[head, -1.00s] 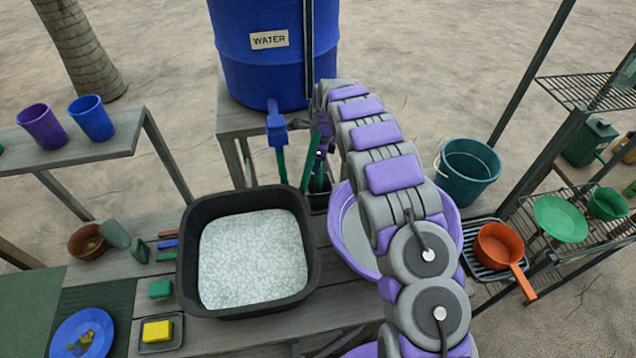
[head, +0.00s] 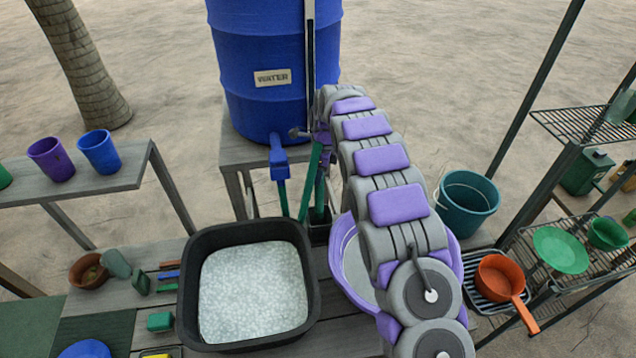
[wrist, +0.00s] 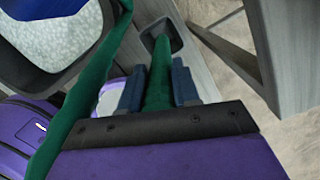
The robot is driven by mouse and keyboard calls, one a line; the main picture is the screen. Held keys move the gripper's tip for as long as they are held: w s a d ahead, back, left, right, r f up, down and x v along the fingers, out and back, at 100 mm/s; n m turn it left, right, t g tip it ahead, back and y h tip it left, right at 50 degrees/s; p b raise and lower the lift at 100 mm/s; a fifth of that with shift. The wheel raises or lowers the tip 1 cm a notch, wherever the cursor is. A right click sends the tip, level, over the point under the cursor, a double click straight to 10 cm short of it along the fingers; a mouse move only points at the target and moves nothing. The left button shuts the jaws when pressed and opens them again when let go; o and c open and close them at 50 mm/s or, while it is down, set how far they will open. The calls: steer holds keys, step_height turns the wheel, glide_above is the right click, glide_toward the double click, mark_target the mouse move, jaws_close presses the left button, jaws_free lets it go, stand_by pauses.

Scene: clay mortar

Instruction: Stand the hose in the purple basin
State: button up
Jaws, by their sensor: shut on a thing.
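The green hose hangs from the blue tap (head: 281,160) of the water barrel, beside my gripper (head: 322,152). In the wrist view my gripper (wrist: 157,88) has its blue fingers shut around a green hose length (wrist: 158,75), whose far end reaches into a small dark holder (wrist: 160,30). Another green length (wrist: 95,85) runs diagonally past the left finger. The purple basin (head: 336,258) stands on the bench, right of the black tub, partly hidden behind my arm. My fingertips are small and partly hidden in the head view.
A black tub (head: 187,300) of foamy water stands left of the basin. The blue water barrel (head: 270,105) stands behind the bench. A teal bucket (head: 467,205) and an orange pan (head: 497,275) are at right. Cups stand on the left shelf (head: 95,185).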

step_height(320, 180, up, 11)
steer(key=p, duration=0.6)
steer(key=shift+f, duration=0.1)
stand_by(0.8)
